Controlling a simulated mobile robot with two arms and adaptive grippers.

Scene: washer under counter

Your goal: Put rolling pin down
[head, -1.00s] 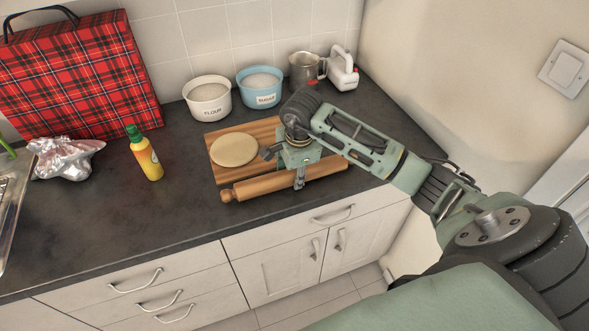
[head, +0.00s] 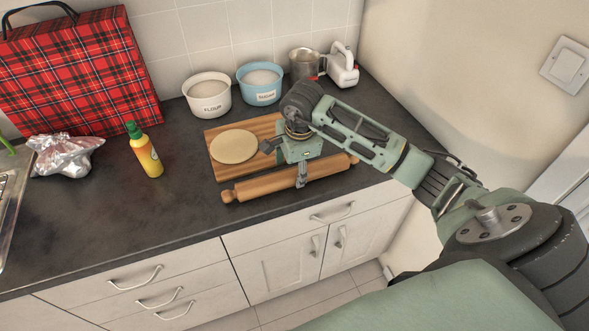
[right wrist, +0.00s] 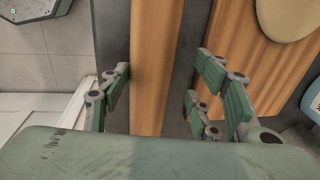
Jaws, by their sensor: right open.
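The wooden rolling pin (head: 262,187) lies on the dark counter along its front edge, just in front of the wooden cutting board (head: 219,170). A thin dark gap shows between pin and board. My right gripper (head: 301,180) is over the pin, right of its middle. In the right wrist view, its open fingers (right wrist: 163,90) stand on both sides of the pin (right wrist: 155,60), with gaps visible beside it. A flat round of dough (head: 234,146) lies on the board. My left gripper is not in view.
Behind the board stand a flour bowl (head: 208,99), a blue sugar bowl (head: 261,88), a metal cup (head: 303,66) and a white mixer (head: 343,70). A yellow bottle (head: 147,155), a foil bundle (head: 66,154) and a red tartan bag (head: 85,75) are left. Counter left of the pin is clear.

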